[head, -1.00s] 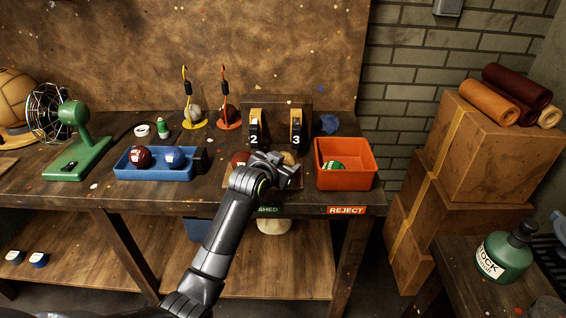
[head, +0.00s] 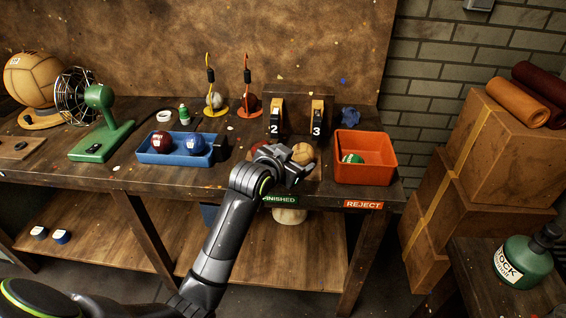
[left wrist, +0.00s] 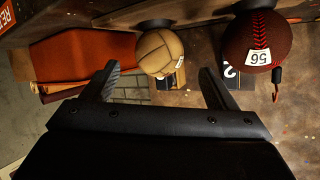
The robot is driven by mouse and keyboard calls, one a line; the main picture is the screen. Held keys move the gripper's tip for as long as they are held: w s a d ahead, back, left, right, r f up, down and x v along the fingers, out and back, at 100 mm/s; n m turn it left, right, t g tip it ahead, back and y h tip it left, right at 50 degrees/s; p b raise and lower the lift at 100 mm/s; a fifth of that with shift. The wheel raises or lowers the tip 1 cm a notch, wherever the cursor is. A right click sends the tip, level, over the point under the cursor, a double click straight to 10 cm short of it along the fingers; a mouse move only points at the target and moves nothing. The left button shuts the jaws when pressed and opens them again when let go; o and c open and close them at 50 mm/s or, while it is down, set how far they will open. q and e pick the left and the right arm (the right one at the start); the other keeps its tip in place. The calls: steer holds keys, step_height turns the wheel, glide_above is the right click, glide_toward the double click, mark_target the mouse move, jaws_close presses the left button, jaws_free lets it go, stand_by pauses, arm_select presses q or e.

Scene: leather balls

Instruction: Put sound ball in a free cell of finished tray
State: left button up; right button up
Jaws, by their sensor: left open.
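The tan ball (head: 303,153) and a dark red ball (head: 262,148) sit on the finished tray (head: 312,174) behind the FINISHED label (head: 280,200). My left gripper (head: 292,170) is in front of them and hides most of the tray. In the left wrist view, my left gripper (left wrist: 160,76) is open and empty. The tan ball (left wrist: 160,52) shows beyond and between its fingertips, with a gap. The red ball (left wrist: 262,40), marked 56, is to its right. My right gripper is out of view.
A blue tray (head: 160,160) holds a red ball (head: 162,142) and a blue ball (head: 190,144). An orange reject bin (head: 372,172) with a green ball (head: 352,158) stands right of my gripper. Numbered stands 2 (head: 275,122) and 3 (head: 317,122) are behind. A green fan (head: 102,125) is left.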

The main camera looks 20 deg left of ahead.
arm_select(q)
steer(key=v, duration=0.5)
steer(key=shift+s+a+r, duration=0.1)
steer(key=shift+s, duration=0.2)
